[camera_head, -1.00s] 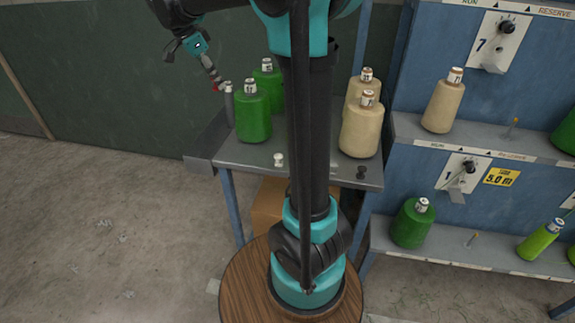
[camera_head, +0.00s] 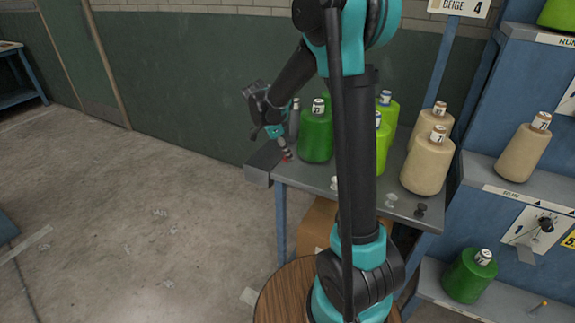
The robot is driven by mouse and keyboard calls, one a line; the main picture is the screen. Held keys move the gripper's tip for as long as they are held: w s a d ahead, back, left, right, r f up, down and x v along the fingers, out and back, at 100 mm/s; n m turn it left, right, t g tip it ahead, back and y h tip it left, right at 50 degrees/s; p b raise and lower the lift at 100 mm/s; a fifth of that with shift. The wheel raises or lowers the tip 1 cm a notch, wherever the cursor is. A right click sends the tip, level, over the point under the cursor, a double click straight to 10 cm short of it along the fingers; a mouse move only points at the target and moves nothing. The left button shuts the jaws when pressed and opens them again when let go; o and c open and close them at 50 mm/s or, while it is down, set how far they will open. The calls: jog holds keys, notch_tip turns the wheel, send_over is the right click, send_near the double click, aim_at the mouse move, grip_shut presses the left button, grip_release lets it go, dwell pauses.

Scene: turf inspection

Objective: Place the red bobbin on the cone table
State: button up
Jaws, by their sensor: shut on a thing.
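The cone table (camera_head: 313,181) is a grey metal table with blue legs, bearing green and beige yarn cones. My gripper (camera_head: 285,152) is low over its left end, pointing down, and is shut on the red bobbin (camera_head: 286,160).
My arm hides the middle of the table. A blue rack (camera_head: 487,170) is at right; open floor lies left.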

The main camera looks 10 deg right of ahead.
aim_at(284, 160)
jog(key=shift+f, duration=2.7)
jog(key=o, duration=0.9)
jog(key=shift+f, duration=0.15)
jog(key=w+v, duration=0.1)
jog(key=v, duration=1.1)
jog(key=shift+s+d+f+n+t+y, duration=0.65)
jog(key=shift+s+d+f+n, duration=1.1)
jog(key=shift+s+n, duration=1.6)
jog(key=shift+s+d+f+n+t+y, duration=0.7)
jog(key=shift+s+d+f+n, duration=1)
jog(key=shift+s, duration=2.9)
jog(key=shift+s+d+f+n+t+y, duration=0.35)
jog(key=shift+s+d+f+n+y, duration=0.8)
jog(key=shift+s+d+n, duration=1.65)
